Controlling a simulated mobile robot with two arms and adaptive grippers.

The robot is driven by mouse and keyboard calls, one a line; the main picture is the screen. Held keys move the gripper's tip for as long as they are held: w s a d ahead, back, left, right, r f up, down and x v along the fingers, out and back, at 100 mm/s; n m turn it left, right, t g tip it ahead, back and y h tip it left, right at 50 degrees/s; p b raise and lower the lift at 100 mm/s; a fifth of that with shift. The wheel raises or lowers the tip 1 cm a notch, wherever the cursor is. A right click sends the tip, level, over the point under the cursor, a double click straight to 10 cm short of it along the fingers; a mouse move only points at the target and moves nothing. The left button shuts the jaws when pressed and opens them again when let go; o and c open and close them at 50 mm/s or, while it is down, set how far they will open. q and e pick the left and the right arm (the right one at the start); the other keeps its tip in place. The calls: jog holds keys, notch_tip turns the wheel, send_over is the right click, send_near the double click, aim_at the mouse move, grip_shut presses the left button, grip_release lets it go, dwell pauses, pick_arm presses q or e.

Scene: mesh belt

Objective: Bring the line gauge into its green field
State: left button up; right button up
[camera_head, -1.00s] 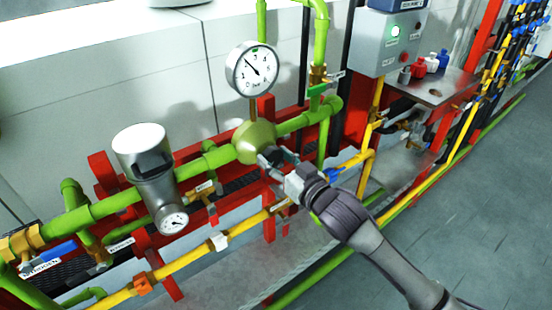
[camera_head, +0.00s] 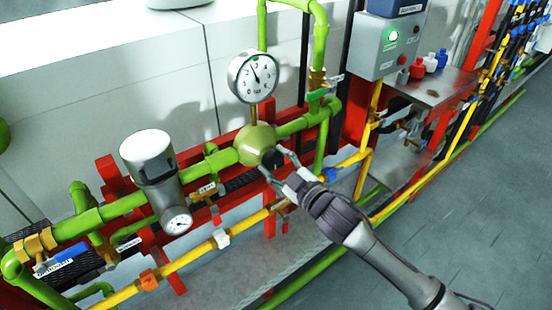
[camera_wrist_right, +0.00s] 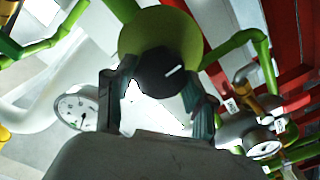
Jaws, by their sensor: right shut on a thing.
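The line gauge (camera_head: 254,76) is a round white dial above the green pipe in the head view. Its needle points up and a little left, close to the small green field at the top of the scale; whether it lies inside cannot be told. Below it sits a round olive-green regulator (camera_head: 255,142) with a black knob (camera_head: 272,159) on its front. My right gripper (camera_head: 279,162) has its fingers on either side of this knob and is shut on it. The wrist view shows the knob (camera_wrist_right: 168,72), with a white mark, between the fingers (camera_wrist_right: 165,95). My left gripper is not in view.
A metal filter housing (camera_head: 152,165) with a small dial (camera_head: 178,221) hangs left of the regulator. A yellow pipe (camera_head: 188,261) runs below. A grey box (camera_head: 388,45) with a lit green lamp stands to the right, above a metal shelf (camera_head: 435,88). The floor (camera_head: 470,220) at right is clear.

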jog(key=shift+n, duration=0.8)
jog(key=o, duration=1.2)
jog(key=shift+c, duration=0.2)
jog(key=v, duration=1.2)
